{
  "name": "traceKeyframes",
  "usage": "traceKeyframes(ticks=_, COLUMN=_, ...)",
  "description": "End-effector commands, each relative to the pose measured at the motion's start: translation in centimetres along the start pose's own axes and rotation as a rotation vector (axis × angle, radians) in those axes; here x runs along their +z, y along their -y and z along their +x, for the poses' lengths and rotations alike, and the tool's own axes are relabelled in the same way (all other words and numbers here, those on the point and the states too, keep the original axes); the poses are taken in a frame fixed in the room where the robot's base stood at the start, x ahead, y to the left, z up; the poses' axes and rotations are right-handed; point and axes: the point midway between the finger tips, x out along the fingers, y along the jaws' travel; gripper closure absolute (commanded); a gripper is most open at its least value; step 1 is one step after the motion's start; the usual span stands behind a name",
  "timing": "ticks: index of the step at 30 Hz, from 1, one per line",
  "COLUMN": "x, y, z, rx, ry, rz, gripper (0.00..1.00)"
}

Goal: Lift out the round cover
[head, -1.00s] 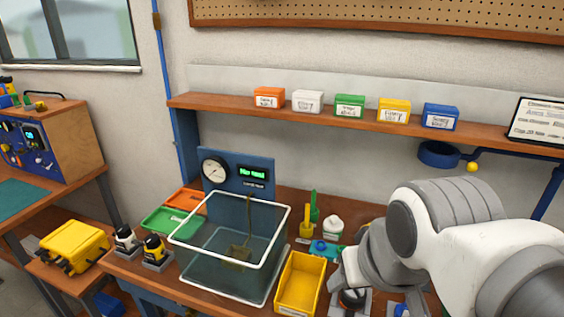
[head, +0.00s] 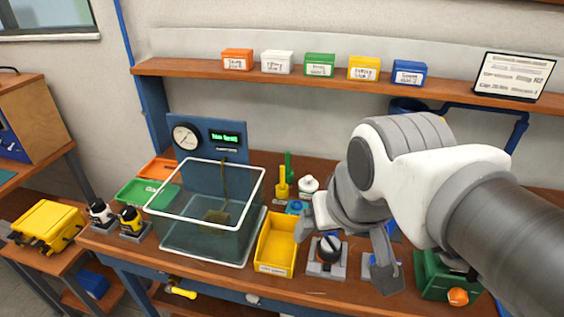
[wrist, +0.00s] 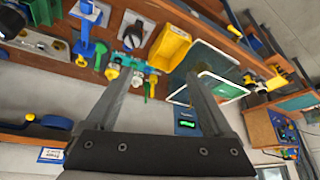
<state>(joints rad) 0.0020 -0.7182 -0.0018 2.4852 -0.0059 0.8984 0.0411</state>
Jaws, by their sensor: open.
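A dark round part with an orange rim (head: 328,248) sits in a grey block on the bench, right of the yellow bin; it may be the round cover, but I cannot tell for sure. In the wrist view a grey block with a dark part (wrist: 137,29) shows beyond the fingers. My gripper (head: 346,262) is above the bench near that block, its fingers spread apart. In the wrist view my gripper (wrist: 163,72) is open with nothing between its fingers. My arm hides part of the bench behind it.
A yellow bin (head: 263,258) and a glass tank with a white rim (head: 160,213) stand left of the block. A green unit with an orange knob (head: 436,270) stands to the right. A shelf with several coloured boxes (head: 190,68) runs along the wall.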

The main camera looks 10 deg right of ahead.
Motion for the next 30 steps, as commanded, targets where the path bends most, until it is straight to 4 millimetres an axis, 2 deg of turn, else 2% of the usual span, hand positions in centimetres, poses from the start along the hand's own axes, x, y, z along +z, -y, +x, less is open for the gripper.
traceKeyframes(ticks=2, x=-0.8, y=-0.3, z=0.4, rx=0.009, ry=0.028, rz=0.056, gripper=0.00)
traceKeyframes(ticks=8, x=-3.5, y=-1.4, z=2.4, rx=0.057, ry=0.112, rz=0.277, gripper=0.00)
traceKeyframes(ticks=18, x=-7.2, y=-3.8, z=7.7, rx=0.186, ry=0.231, rz=0.661, gripper=0.00)
traceKeyframes(ticks=24, x=-8.4, y=-5.2, z=11.1, rx=0.271, ry=0.276, rz=0.848, gripper=0.00)
traceKeyframes(ticks=30, x=-8.8, y=-6.0, z=12.9, rx=0.318, ry=0.290, rz=0.945, gripper=0.00)
